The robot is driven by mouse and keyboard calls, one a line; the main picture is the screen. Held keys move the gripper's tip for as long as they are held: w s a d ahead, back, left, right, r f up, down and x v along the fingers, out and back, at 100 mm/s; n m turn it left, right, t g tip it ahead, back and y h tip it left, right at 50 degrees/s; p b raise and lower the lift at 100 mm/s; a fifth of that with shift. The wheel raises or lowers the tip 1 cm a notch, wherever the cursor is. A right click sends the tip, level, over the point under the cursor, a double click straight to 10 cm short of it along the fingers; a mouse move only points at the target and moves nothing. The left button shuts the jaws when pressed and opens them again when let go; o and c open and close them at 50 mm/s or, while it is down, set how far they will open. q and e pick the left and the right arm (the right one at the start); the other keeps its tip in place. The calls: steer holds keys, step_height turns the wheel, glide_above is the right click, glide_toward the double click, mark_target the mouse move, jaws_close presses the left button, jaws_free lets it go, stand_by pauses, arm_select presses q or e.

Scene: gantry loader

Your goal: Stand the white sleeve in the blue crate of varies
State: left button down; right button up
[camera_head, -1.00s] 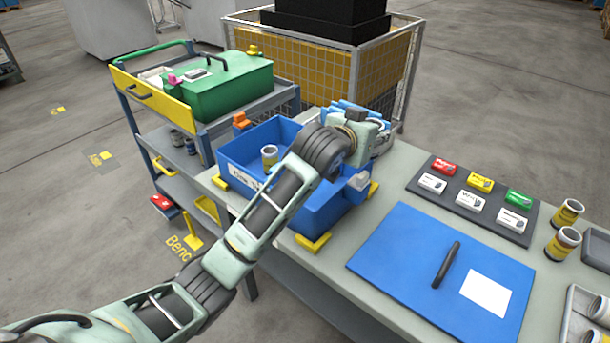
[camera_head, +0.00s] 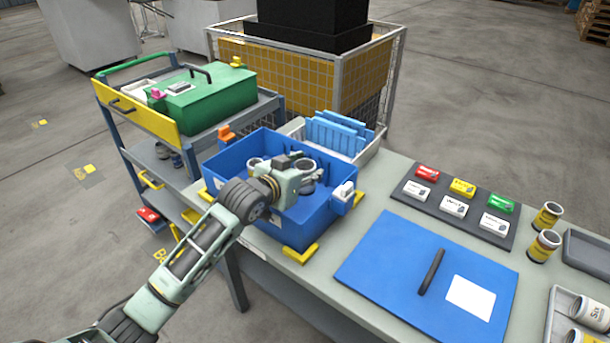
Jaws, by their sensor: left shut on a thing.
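The blue crate (camera_head: 289,228) stands on the bench, its front wall partly covered by my left arm. My left gripper (camera_head: 303,184) is inside the crate's opening, shut on a pale sleeve (camera_head: 307,166), which I take for the white sleeve. Its round open top shows and it looks about upright. Its lower part is hidden, so I cannot tell whether it touches the crate floor. Another sleeve (camera_head: 256,163) stands in the crate to the left, partly hidden by my gripper. My right gripper is not in view.
A grey bin with blue dividers (camera_head: 335,133) stands behind the crate. Right of it are a dark board with labelled blocks (camera_head: 460,203) and a blue panel with a handle (camera_head: 400,270). Two yellow-banded sleeves (camera_head: 543,246) and a tray with a white sleeve (camera_head: 590,312) are at the right.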

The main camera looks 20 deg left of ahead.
arm_select(q)
steer(key=shift+w+f, duration=0.1)
steer(key=shift+f, duration=0.7)
steer(key=shift+f, duration=0.35)
steer(key=shift+f, duration=0.2)
steer(key=c, duration=1)
jaws_free()
steer(key=shift+f, duration=0.15)
steer(key=r+v, duration=0.1)
steer(key=v, duration=1.1)
steer(key=shift+r, duration=0.2)
